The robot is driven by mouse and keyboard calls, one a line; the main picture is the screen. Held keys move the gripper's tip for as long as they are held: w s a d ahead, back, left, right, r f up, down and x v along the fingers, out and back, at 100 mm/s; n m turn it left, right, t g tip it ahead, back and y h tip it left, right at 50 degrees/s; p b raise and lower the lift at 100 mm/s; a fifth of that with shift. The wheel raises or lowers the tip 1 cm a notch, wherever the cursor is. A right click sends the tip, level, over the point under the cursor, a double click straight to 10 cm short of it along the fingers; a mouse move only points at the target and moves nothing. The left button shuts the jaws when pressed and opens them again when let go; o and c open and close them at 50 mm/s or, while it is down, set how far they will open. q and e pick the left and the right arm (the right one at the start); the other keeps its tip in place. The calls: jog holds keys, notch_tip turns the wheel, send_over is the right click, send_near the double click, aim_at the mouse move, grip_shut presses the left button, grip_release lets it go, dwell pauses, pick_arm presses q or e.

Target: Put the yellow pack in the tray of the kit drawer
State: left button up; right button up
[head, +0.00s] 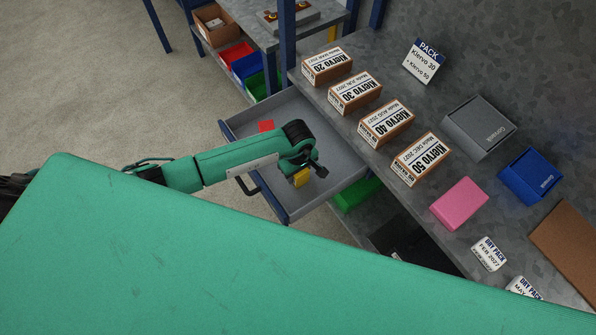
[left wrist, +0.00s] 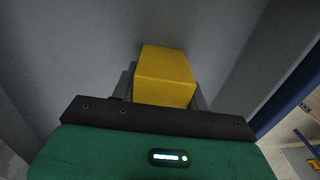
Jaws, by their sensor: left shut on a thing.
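The yellow pack (head: 301,180) is held by my left gripper (head: 302,172), which is shut on it. Both are over the inside of the open grey drawer (head: 338,158), near its right side. In the left wrist view, the yellow pack (left wrist: 165,75) sits between the fingers, with grey surfaces around it. I cannot tell whether the pack touches the drawer floor. A red flat piece (head: 265,126) lies in the drawer's left part. No separate tray can be made out; my arm hides part of the drawer. My right gripper is not in view.
The bench above holds several Klervo boxes (head: 386,122), a pink block (head: 459,203), grey (head: 480,128) and blue (head: 529,176) boxes, and white dry packs (head: 488,253). The floor at left is clear.

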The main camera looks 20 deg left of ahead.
pick_arm(q)
jog(key=o, duration=1.1)
jog(key=shift+r+p, duration=0.2)
jog(key=shift+p, duration=0.2)
jog(key=shift+r+b, duration=0.3)
notch_tip(320, 180, up, 10)
jog(key=b, duration=0.3)
jog(key=shift+r, duration=0.65)
